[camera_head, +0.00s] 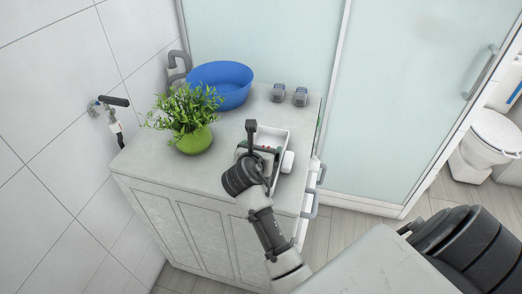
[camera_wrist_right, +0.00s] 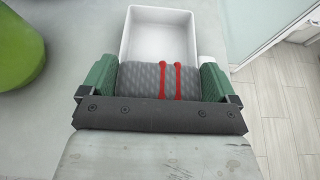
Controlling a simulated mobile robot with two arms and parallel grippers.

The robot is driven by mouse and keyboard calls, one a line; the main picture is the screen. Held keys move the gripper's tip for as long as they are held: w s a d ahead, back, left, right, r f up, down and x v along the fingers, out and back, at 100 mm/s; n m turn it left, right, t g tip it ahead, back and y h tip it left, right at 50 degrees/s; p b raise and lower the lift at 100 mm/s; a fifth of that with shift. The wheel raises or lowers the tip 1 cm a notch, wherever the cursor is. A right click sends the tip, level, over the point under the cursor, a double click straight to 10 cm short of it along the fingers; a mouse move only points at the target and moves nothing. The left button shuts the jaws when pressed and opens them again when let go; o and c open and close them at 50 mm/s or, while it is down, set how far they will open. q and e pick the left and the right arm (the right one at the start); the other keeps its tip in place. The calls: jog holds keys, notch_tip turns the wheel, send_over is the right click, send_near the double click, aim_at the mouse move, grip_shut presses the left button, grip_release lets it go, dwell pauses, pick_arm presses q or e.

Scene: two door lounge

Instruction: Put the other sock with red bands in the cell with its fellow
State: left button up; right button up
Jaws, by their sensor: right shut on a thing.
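A grey rolled sock with two red bands (camera_wrist_right: 160,80) sits between the green fingers of my right gripper (camera_wrist_right: 158,82), which is shut on it. In the head view the right gripper (camera_head: 262,152) is over the counter, at the near part of a white box (camera_head: 276,134), and mostly hides the sock. The wrist view shows the white box (camera_wrist_right: 162,34) just beyond the sock; its visible inside looks empty. The near part of the box is hidden, and I see no second red-banded sock. My left gripper is not in view.
A white rounded thing (camera_head: 288,161) lies right of the gripper. A green potted plant (camera_head: 193,125), a blue basin (camera_head: 222,82) and two small grey objects (camera_head: 279,92) stand on the counter (camera_head: 150,155). Frosted glass panels are behind it. The counter front left is clear.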

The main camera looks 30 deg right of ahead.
jog(key=shift+f, duration=0.15)
jog(key=shift+f, duration=0.35)
jog(key=o, duration=0.6)
jog(key=shift+f, duration=0.15)
